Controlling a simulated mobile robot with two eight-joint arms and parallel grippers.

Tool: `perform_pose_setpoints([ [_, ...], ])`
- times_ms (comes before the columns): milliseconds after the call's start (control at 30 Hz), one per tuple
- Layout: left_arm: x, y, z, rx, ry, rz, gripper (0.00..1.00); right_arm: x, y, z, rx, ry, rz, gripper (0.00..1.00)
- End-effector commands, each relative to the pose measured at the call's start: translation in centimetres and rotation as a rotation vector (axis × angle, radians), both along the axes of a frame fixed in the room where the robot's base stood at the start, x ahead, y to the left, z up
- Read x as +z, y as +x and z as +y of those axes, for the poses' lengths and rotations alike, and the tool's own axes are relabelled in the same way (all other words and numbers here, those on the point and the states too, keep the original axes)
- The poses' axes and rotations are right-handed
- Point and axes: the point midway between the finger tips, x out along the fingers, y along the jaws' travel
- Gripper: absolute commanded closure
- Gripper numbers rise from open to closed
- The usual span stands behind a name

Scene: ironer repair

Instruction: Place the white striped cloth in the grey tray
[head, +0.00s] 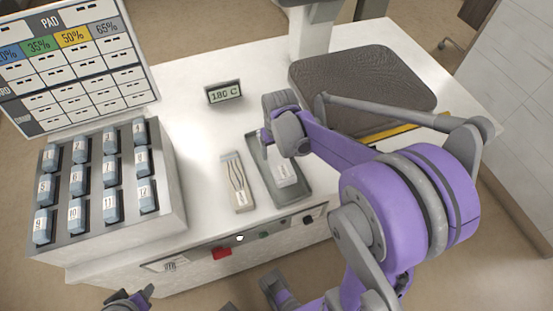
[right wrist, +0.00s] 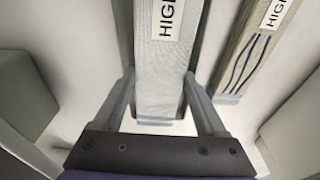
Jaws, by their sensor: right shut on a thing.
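The white striped cloth (right wrist: 160,75) is a long, pale, finely striped strip with a "HIGH" label. My right gripper (head: 265,139) is shut on its end, with a finger on each side in the right wrist view. In the head view the cloth's labelled part (head: 286,174) shows within the outline of the grey tray (head: 292,198); my gripper and arm hide the rest. I cannot tell whether the cloth touches the tray floor. My left gripper (head: 130,299) shows only in part at the bottom left; its jaw state is unclear.
A beige cloth with dark wavy stripes (head: 238,184) lies just left of the tray. A "180 C" display (head: 223,92) stands behind. A rack of numbered blocks (head: 110,175) is at left, a dark padded board (head: 365,75) at right. Buttons line the front edge.

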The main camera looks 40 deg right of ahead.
Motion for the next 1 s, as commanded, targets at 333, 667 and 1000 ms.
perform_pose_setpoints([
  [333, -0.8, -0.1, 0.0, 0.000, 0.000, 0.003, 0.50, -3.9, 0.0, 0.0, 0.000, 0.000, 0.000, 0.95],
  [667, -0.9, -0.1, 0.0, 0.000, 0.000, 0.003, 0.50, -4.4, 0.0, 0.0, 0.000, 0.000, 0.000, 0.95],
  [1000, -1.1, -0.1, 0.0, 0.000, 0.000, 0.003, 0.50, -4.6, 0.0, 0.0, 0.000, 0.000, 0.000, 0.00],
])
